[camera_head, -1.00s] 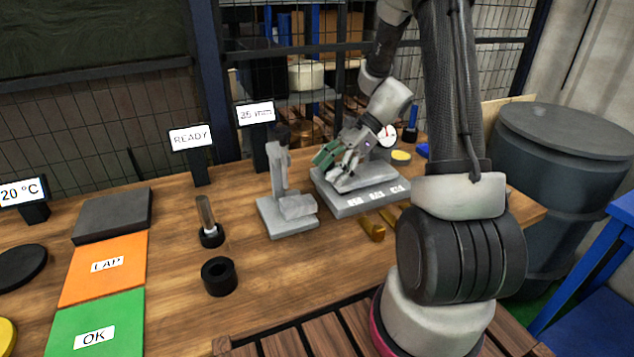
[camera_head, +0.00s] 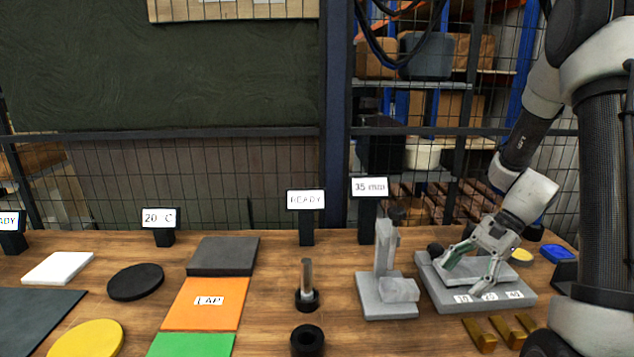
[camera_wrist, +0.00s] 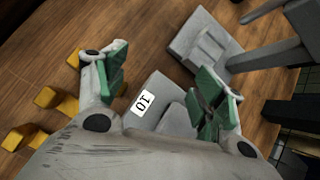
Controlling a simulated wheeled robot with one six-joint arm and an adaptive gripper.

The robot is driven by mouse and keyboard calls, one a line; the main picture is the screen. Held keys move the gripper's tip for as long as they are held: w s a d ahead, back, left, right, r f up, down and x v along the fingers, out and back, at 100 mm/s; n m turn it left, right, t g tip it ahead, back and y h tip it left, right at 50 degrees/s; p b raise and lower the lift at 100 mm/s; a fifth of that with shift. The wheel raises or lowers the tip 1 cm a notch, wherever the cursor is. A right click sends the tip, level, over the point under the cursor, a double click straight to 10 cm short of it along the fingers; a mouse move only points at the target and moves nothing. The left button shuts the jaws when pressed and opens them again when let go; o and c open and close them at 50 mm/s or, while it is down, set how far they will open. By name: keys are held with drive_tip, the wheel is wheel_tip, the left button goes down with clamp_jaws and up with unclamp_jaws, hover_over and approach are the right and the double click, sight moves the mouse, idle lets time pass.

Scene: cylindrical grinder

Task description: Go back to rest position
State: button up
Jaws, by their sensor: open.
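My gripper (camera_head: 468,274) is at the right of the bench, low over the grey block with several white number labels (camera_head: 428,290). It is open, and nothing shows between its fingers. In the wrist view the green-padded fingers of my gripper (camera_wrist: 163,88) are spread wide, with the grey block (camera_wrist: 158,84) and its "10" label between and beyond them. I cannot tell whether the fingers touch the block. My arm reaches down to it from the upper right.
A grey stand (camera_head: 386,300) is just left of my gripper. Gold blocks (camera_head: 481,335) lie in front. A rod in a black holder (camera_head: 307,290), a black ring (camera_head: 307,341), an orange LAP plate (camera_head: 205,312) and a green plate (camera_head: 190,345) are further left. Wire fencing (camera_head: 270,180) stands behind.

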drive_tip(key=s+d+r+n+t+h, duration=0.1)
drive_tip(key=s+r+n+t+h, duration=0.5)
drive_tip(key=s+r+n, duration=0.7)
drive_tip(key=s+r+h, duration=0.1)
drive_tip(key=s+r, duration=0.2)
drive_tip(key=r, duration=0.4)
drive_tip(key=shift+h, duration=0.3)
